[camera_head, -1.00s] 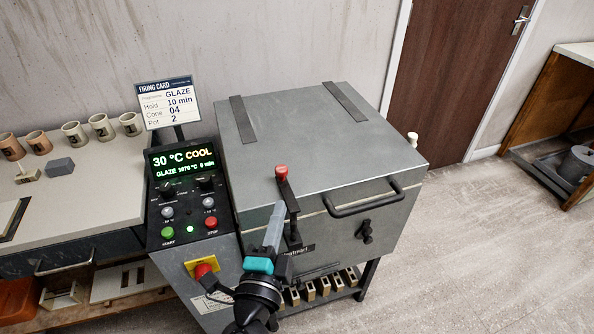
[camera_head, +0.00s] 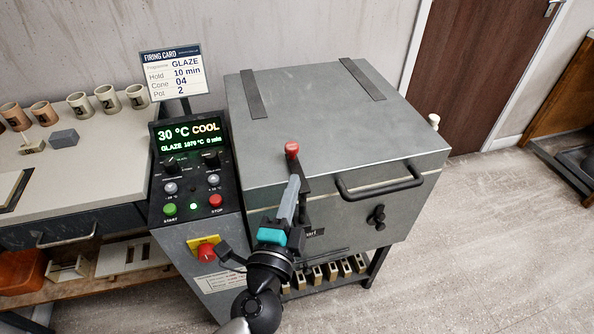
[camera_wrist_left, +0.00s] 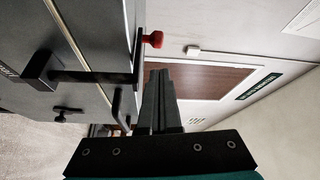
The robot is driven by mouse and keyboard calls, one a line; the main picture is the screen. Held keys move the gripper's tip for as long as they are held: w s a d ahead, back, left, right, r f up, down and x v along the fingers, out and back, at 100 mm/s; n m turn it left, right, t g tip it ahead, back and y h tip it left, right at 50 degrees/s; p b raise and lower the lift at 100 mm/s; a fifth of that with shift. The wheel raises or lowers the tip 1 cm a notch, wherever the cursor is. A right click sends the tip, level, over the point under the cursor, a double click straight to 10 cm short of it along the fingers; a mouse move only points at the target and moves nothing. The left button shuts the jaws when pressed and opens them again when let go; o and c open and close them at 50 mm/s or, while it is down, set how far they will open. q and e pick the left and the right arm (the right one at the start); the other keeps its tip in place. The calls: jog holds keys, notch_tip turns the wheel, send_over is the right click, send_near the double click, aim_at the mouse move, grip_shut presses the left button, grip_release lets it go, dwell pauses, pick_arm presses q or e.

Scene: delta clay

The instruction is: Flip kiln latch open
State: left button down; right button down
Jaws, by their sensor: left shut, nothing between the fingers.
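The kiln (camera_head: 318,112) is a grey box with its lid down. Its latch (camera_head: 306,187) is a black lever at the front left edge, standing upright with a red knob (camera_head: 292,149) on top. My left gripper (camera_head: 294,181) is shut and empty. Its fingertips are just below the knob in the head view, beside the latch; I cannot tell whether they touch it. In the wrist view the fingers (camera_wrist_left: 158,75) are together. My right gripper is out of view.
A black lid handle (camera_head: 380,189) sticks out right of the latch. The control panel (camera_head: 190,165) reads 30 °C COOL, with a firing card (camera_head: 173,75) above it. A bench with several cups stands left. Open floor lies to the right.

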aim_at(300, 165)
pick_arm(q)
jog(key=w, duration=0.3)
jog(key=w+d, duration=0.1)
jog(key=w, duration=0.2)
jog(key=w+p, duration=0.1)
jog(key=w, duration=0.2)
jog(key=shift+d+r, duration=0.3)
jog(key=shift+a, duration=0.1)
jog(key=shift+a, duration=0.2)
